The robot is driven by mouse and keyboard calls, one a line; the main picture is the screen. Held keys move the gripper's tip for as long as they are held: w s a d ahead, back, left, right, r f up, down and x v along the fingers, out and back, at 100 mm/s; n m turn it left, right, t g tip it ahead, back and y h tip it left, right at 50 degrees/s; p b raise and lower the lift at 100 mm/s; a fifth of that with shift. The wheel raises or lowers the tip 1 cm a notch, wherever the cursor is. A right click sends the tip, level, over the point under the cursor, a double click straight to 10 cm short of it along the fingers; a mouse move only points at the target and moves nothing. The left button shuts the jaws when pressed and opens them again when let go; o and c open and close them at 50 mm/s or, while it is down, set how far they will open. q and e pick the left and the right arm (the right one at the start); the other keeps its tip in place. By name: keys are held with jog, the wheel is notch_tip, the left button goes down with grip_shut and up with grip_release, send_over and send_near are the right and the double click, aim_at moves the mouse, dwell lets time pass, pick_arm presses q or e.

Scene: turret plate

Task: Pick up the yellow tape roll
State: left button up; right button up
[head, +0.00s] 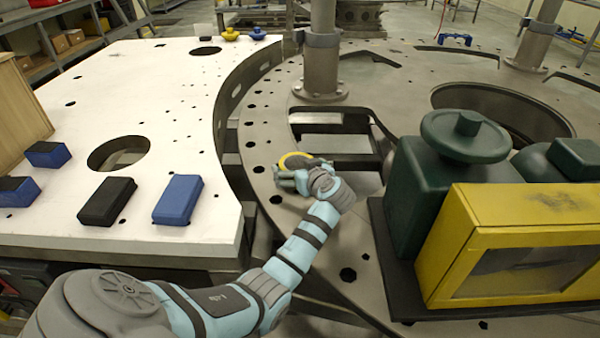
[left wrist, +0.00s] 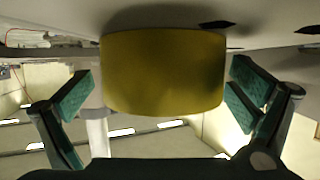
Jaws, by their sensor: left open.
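The yellow tape roll (head: 293,159) rests on the grey ring-shaped turret plate (head: 262,124), near its inner opening. My left gripper (head: 288,175) is at the roll's near side and hides part of it. In the left wrist view the roll (left wrist: 162,75) fills the middle, between the two green-padded fingers of my left gripper (left wrist: 161,92). The fingers are spread wide, with a visible gap on the left and a smaller one on the right. My right gripper is not in view.
A green valve-like housing (head: 420,185) and a yellow box (head: 515,235) stand on the plate to the right. A metal post (head: 321,60) rises behind the roll. Blue and black blocks (head: 178,200) lie on the white plate (head: 175,110) at left. The plate has several holes and openings.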

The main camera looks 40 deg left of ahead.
pick_arm(q)
jog(key=shift+s+r, duration=0.15)
jog(key=shift+s, duration=0.05)
jog(key=c, duration=1.3)
